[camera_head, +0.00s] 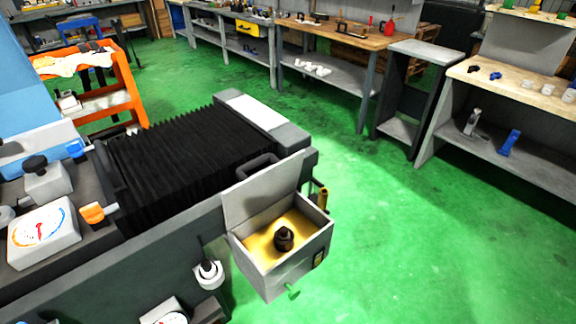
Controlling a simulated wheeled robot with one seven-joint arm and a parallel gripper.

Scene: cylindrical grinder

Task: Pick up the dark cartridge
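The dark cartridge (284,238) is a small, black, rounded piece with a narrower top. It stands upright inside an open grey box (278,277) mounted on the end of the grinder. The box has a yellowish inside, and its grey lid (262,189) is raised at the back. The lower end of the cartridge is partly hard to make out against the yellow. My gripper is not in view.
The grinder's black bellows (185,147) and grey body lie left of the box. An orange cart (128,84) stands behind. Workbenches (343,36) line the back, and a shelf unit (512,81) stands at right. The green floor (425,240) right of the box is clear.

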